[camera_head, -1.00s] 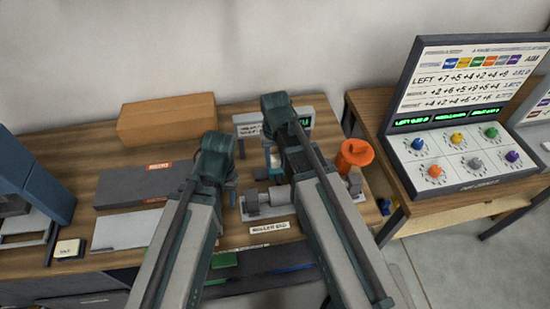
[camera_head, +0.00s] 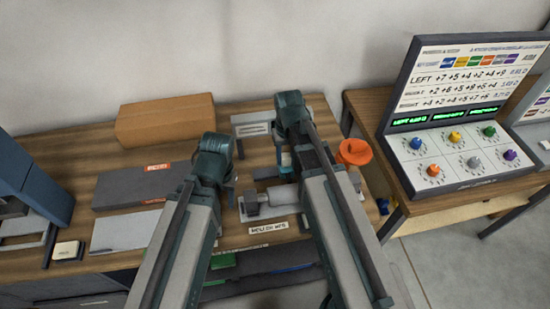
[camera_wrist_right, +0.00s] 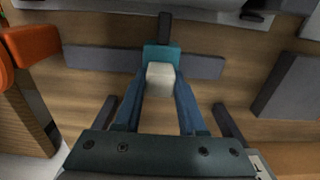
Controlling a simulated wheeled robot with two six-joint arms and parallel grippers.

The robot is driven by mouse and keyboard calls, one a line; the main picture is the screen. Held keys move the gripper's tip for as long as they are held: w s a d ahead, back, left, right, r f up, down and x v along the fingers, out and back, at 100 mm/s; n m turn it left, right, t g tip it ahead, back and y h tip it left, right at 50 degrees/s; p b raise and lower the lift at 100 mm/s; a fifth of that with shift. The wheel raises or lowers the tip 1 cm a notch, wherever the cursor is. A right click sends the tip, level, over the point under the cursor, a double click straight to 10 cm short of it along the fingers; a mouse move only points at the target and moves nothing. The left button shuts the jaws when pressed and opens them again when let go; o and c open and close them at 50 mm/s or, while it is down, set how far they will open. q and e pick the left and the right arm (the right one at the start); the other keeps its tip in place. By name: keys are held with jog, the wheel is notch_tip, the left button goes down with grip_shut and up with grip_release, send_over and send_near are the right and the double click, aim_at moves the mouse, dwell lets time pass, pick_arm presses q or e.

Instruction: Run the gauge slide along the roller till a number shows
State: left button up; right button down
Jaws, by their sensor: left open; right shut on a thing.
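The pale roller (camera_head: 283,196) lies between dark grey end blocks, above a white label on the table's front edge. The gauge slide, a teal block with a whitish knob (camera_wrist_right: 160,78), sits on a grey rail (camera_wrist_right: 200,62) in the right wrist view. A dark finger reaches from it toward the roller. My right gripper (camera_wrist_right: 160,88) is shut on the knob; in the head view its arm partly covers the slide (camera_head: 285,158). My left gripper (camera_head: 230,188) is open, left of the roller, mostly hidden by its arm. A grey display box (camera_head: 250,124) stands behind; my right arm hides its right part.
An orange cup (camera_head: 354,152) stands close right of my right arm. A cardboard box (camera_head: 165,120) and a dark grey case (camera_head: 140,188) lie left. A side table at right bears a console with coloured knobs (camera_head: 456,160).

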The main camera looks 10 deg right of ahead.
jog(key=d, duration=1.3)
jog(key=shift+d, duration=0.1)
pick_arm(q)
jog(key=shift+a, duration=0.1)
pick_arm(e)
jog(key=shift+d, duration=0.15)
jog(key=c, duration=0.5)
grip_release()
jog(key=shift+d, duration=0.15)
